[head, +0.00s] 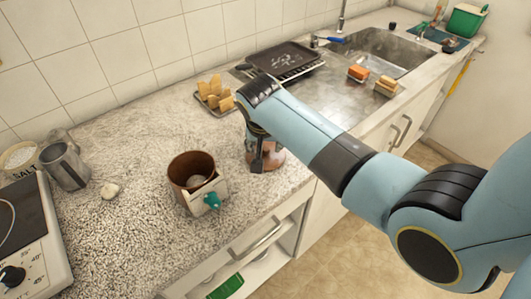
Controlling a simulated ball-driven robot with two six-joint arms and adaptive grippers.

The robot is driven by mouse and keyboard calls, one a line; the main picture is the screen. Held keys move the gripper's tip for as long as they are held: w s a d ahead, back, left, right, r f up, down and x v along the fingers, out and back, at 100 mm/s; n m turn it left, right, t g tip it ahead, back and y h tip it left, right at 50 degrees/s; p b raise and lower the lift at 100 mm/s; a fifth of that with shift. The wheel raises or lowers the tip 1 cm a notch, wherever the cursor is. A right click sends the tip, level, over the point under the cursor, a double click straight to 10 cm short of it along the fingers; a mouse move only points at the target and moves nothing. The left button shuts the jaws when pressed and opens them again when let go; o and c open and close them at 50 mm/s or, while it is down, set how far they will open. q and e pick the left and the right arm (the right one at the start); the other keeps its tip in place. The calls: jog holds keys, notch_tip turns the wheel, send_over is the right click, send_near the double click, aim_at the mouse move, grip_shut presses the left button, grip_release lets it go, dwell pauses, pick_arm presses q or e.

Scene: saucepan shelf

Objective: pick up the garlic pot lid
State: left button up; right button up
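My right gripper (258,160) reaches down over a reddish-brown pot-like object (272,154) near the counter's front edge. The dark fingers overlap this object in the head view and the arm covers its top, so I cannot tell whether they touch it or how far they are open. A garlic pot lid cannot be made out clearly; it may be this brown object or be hidden by the gripper. An open brown pot (185,164) stands to the left, with something pale inside. My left gripper is not in view.
A small pale box (207,191) with a teal item stands against the open pot. A rack with bread-like slices (213,92) is behind the gripper. The sink (385,50) is at back right.

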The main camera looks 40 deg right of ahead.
jog(key=shift+x, duration=0.8)
grip_shut()
jog(key=shift+r, duration=0.1)
